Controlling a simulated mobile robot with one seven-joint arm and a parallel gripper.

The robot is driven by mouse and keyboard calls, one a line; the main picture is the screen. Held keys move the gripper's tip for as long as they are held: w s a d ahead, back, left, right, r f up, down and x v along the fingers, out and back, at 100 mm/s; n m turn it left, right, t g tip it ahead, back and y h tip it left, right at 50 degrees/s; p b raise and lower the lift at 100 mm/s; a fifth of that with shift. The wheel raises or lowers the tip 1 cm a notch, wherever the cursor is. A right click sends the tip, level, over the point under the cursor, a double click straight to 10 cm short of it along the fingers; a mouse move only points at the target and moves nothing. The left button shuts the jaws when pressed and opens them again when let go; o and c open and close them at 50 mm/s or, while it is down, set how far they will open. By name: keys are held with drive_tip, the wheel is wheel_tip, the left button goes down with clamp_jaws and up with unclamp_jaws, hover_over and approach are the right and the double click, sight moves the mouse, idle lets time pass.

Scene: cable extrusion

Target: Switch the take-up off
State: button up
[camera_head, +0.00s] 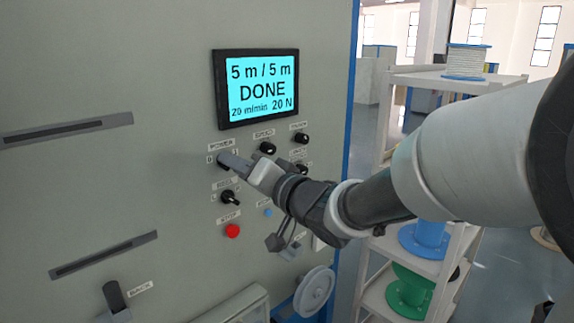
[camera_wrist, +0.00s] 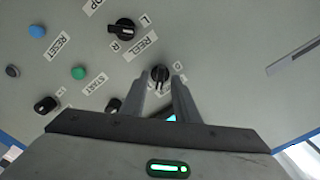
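The take-up's front panel (camera_head: 150,80) has a lit screen (camera_head: 261,87) reading "5 m / 5 m DONE", "20 m/min 20 N". A small black rotary knob (camera_wrist: 160,73) lies under the POWER label; marks beside it are hard to read in the wrist view. My gripper (camera_head: 228,160) is at this knob and hides most of it in the head view. In the wrist view my gripper's fingers (camera_wrist: 162,78) are apart, with the knob between their tips. I see no clear grip on it. The REEL selector (camera_head: 230,198) sits just below, its L and R marks showing in the wrist view.
Nearby are the red STOP button (camera_head: 232,230), blue RESET button (camera_head: 267,212), green START button (camera_wrist: 78,73), and SPEED (camera_head: 267,148) and TENSION (camera_head: 301,138) knobs. A grey wheel (camera_head: 314,291) projects low on the panel. A shelf rack (camera_head: 445,78) with spools stands at right.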

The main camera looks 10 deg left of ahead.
drive_tip(key=shift+w+a, duration=0.1)
drive_tip(key=shift+a, duration=0.05)
drive_tip(key=shift+c, duration=0.4)
clamp_jaws()
drive_tip(key=shift+n, duration=0.4)
drive_tip(key=n+b, duration=1)
drive_tip(key=n, duration=0.7)
